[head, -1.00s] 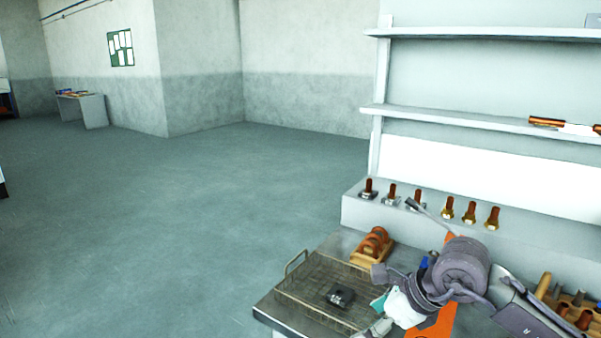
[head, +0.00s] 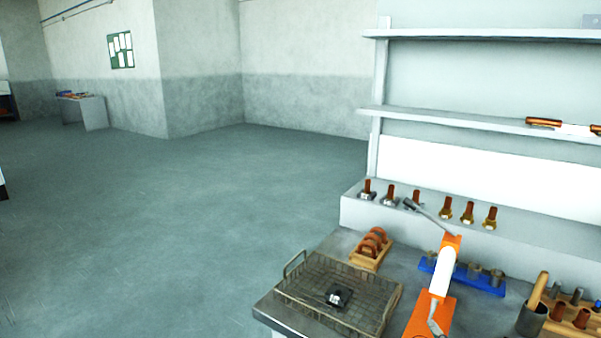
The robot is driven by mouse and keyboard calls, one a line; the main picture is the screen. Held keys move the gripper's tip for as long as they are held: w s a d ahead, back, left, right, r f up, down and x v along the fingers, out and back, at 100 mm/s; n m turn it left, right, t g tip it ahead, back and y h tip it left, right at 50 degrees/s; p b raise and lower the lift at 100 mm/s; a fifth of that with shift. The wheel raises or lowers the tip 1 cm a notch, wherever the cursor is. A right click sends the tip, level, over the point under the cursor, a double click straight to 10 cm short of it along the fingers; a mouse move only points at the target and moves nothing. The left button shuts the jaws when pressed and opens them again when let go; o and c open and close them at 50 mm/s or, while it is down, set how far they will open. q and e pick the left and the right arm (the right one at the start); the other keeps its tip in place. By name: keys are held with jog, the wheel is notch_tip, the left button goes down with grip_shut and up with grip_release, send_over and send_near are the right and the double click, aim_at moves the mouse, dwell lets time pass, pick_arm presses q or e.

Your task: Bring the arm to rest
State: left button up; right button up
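Neither of my grippers and neither of my arms shows in the head view now. A wire mesh basket (head: 374,316) sits on the workbench (head: 268,311) near its left front edge. A small dark metal part (head: 338,296) lies inside the basket. An orange and white jointed device (head: 444,268) stands just right of the basket, with a grey arm reaching up to the left.
A wooden rack with copper-coloured rings (head: 371,249) stands behind the basket. A blue tray (head: 490,283) with grey cylinders, a dark cup (head: 531,318) and a wooden block with pegs are on the right. Bolts stand on the ledge behind. The floor (head: 180,220) at left is clear.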

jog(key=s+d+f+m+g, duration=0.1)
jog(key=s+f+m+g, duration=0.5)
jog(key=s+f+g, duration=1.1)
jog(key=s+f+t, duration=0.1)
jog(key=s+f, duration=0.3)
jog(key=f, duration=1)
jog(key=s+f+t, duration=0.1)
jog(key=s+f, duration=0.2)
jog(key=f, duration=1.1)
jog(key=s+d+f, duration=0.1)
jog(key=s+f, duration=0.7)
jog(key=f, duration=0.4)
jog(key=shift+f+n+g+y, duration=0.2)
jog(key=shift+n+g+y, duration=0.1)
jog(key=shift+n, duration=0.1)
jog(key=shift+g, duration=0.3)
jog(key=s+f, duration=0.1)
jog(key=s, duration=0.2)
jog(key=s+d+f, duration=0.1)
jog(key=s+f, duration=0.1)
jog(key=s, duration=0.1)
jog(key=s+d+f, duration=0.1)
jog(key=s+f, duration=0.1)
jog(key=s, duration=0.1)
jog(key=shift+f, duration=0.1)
